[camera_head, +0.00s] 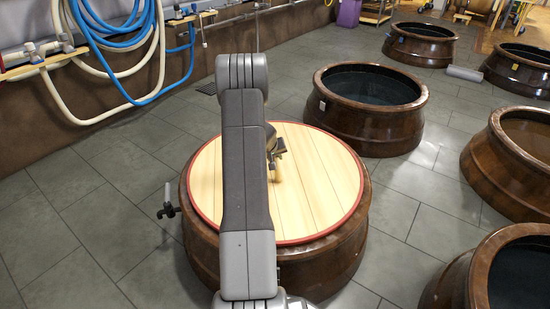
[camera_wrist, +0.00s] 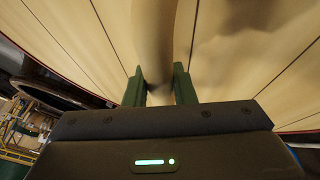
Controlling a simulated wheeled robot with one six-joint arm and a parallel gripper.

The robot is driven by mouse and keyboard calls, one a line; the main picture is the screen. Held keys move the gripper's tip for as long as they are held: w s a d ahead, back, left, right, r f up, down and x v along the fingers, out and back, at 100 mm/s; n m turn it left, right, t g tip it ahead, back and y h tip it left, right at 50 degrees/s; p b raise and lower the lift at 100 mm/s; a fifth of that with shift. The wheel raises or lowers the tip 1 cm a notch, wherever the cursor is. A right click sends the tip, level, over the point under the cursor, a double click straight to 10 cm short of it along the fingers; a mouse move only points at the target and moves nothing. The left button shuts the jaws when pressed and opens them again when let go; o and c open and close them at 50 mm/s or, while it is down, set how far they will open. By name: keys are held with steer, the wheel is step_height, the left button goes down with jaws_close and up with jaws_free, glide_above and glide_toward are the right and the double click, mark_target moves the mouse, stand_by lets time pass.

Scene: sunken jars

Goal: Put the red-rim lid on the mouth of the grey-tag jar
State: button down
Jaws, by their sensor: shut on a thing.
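The red-rim lid (camera_head: 325,175) is a round, pale wooden disc of planks with a red edge. It lies over the mouth of the nearest brown jar (camera_head: 335,265) and covers it. I cannot tell whether it rests on the rim or is just above it. My gripper (camera_wrist: 160,85) is shut on the lid's upright handle (camera_wrist: 154,40), between two green fingers. In the head view my arm hides much of the gripper and the lid's left part. A whitish-grey tag (camera_head: 322,105) shows on the open jar (camera_head: 375,128) behind. No tag shows on the covered jar.
More open brown jars stand to the right, one with a blue tag (camera_head: 401,40) and one with a yellow tag (camera_head: 515,66). A grey cylinder (camera_head: 464,74) lies on the floor between jars. Hoses (camera_head: 150,60) hang on the left wall.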

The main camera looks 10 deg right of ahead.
steer(key=shift+w+b, duration=0.1)
steer(key=shift+b, duration=0.3)
stand_by(0.3)
steer(key=c, duration=1.2)
jaws_free()
steer(key=shift+o, duration=0.4)
steer(key=shift+f, duration=0.3)
steer(key=p+v, duration=0.3)
steer(key=v, duration=1.1)
steer(key=b+x, duration=0.3)
steer(key=x, duration=1)
steer(key=shift+w+d+f, duration=0.1)
steer(key=shift+d+f, duration=0.05)
steer(key=shift+f, duration=0.2)
steer(key=shift+r, duration=0.15)
